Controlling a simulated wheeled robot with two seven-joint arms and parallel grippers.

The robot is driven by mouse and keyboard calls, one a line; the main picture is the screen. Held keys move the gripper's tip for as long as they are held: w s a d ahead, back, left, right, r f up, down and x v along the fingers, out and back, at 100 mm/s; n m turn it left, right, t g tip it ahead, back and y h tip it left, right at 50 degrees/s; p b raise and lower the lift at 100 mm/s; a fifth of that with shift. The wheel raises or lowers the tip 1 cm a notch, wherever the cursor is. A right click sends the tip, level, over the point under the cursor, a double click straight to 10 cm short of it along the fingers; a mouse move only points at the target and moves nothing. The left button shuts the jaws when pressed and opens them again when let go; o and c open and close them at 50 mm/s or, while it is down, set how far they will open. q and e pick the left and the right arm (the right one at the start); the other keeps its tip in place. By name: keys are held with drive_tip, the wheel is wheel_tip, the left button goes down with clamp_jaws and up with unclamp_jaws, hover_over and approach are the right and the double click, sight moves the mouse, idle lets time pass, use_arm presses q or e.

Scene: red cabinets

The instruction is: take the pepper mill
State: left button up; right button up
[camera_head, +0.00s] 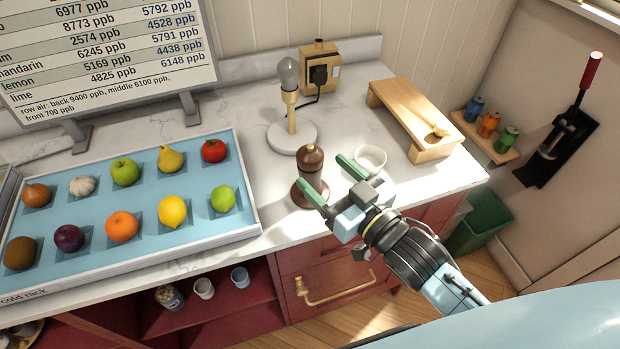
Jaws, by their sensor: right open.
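The brown pepper mill (311,167) stands upright on the white marble counter, in front of the lamp, with a small brass knob on top. My right gripper (325,173) comes in from the lower right with its two green fingers apart. My left gripper does not show.
A bulb lamp (292,136) stands behind the mill. A wooden stand (405,108) is at the back right. The blue produce tray (250,233) fills the left counter. A green bin (482,222) stands below.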

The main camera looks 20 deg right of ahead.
sight(316, 166)
drive_tip(key=shift+x, duration=1.55)
drive_tip(key=shift+d+x, duration=0.1)
drive_tip(key=shift+x, duration=1.15)
drive_tip(key=shift+d+x, duration=0.15)
drive_tip(key=shift+x, duration=1.1)
drive_tip(key=shift+w, duration=0.1)
